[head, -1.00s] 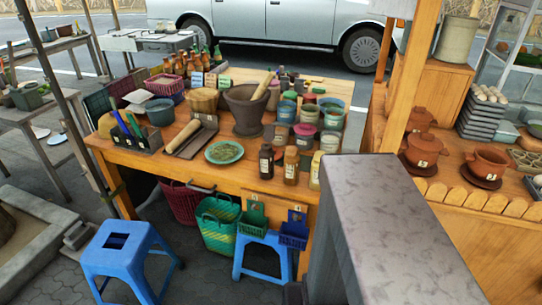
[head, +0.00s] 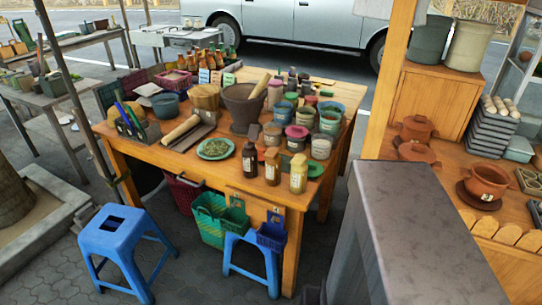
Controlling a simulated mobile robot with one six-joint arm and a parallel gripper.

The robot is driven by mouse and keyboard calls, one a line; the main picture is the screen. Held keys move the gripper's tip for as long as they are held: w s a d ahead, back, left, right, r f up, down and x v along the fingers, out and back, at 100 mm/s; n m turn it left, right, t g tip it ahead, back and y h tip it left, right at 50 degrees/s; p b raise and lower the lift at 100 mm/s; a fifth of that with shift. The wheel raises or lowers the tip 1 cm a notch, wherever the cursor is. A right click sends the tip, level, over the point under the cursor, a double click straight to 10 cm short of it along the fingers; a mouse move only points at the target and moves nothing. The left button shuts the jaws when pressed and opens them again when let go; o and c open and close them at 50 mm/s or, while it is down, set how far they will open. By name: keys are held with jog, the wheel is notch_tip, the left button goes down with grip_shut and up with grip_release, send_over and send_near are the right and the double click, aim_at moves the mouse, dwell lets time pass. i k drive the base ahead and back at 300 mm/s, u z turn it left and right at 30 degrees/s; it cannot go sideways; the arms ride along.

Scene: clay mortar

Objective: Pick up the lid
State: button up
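Several lids are in view, and I cannot tell which one is meant. On the wooden counter at the right, a brown clay lid (head: 417,124) sits on a pot at the back. A second brown clay lid (head: 418,152) shows in front of it, its pot partly hidden by a grey block. A clay pot (head: 487,182) on a dark saucer stands to the right, apparently open. On the wooden table, a jar has a pink lid (head: 297,131). My gripper is not in view.
The wooden table (head: 140,150) is crowded with a mortar (head: 243,104), jars and bottles. Blue stools (head: 122,225) and a green basket (head: 210,220) stand at its front. A grey block (head: 420,230) fills the lower right. Paved floor lies between stools.

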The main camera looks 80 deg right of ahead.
aim_at(262, 150)
jog(key=z, duration=0.05)
jog(key=k, duration=1.7)
jog(key=z, duration=0.7)
jog(key=i, duration=1)
jog(key=u, duration=0.05)
